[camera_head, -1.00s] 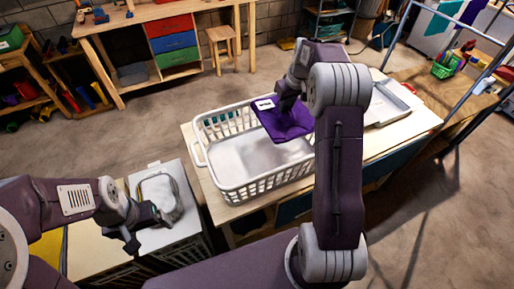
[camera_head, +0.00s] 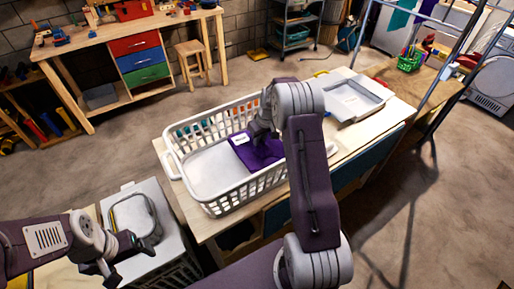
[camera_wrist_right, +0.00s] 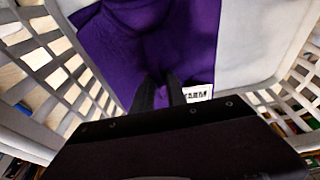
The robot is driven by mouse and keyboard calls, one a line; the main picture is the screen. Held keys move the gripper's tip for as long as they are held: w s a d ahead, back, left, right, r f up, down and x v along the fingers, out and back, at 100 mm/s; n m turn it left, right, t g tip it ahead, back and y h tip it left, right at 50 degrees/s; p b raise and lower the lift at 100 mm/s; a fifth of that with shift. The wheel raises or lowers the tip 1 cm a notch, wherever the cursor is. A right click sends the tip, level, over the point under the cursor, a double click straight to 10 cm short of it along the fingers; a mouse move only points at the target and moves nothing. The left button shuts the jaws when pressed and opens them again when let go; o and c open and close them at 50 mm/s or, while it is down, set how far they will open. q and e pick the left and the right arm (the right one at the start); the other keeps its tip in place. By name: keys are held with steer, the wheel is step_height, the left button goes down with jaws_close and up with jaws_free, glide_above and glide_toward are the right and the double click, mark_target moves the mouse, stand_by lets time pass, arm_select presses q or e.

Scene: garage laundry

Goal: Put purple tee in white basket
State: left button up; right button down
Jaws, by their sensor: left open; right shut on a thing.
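The purple tee (camera_head: 257,153) is folded, with a white label, and is inside the white basket (camera_head: 222,197) toward its right end. My right gripper (camera_head: 262,134) is shut on the tee, down inside the basket. In the right wrist view the tee (camera_wrist_right: 150,40) spreads out beyond my shut right gripper (camera_wrist_right: 158,88), with its label beside the fingers. The basket's slatted walls (camera_wrist_right: 50,72) rise on both sides there. My left gripper (camera_head: 122,262) is open and empty, in front of a white top-loading unit at lower left.
The basket stands on a wooden table (camera_head: 345,146). A grey tray (camera_head: 355,100) lies to its right on the same table. The white unit (camera_head: 135,216) stands at left. A workbench with coloured drawers (camera_head: 138,60) and a stool (camera_head: 191,60) are behind, with open floor between.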

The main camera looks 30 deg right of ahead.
mark_target(261, 142)
step_height(261, 142, down, 4)
steer(key=shift+r, duration=0.2)
steer(key=shift+f, duration=0.15)
steer(key=c, duration=1.3)
jaws_free()
steer(key=shift+c, duration=0.2)
steer(key=shift+r+p, duration=0.25)
steer(key=shift+p, duration=0.05)
steer(key=shift+r, duration=0.3)
steer(key=b+v, duration=0.1)
steer(key=v, duration=1)
steer(key=shift+s, duration=0.2)
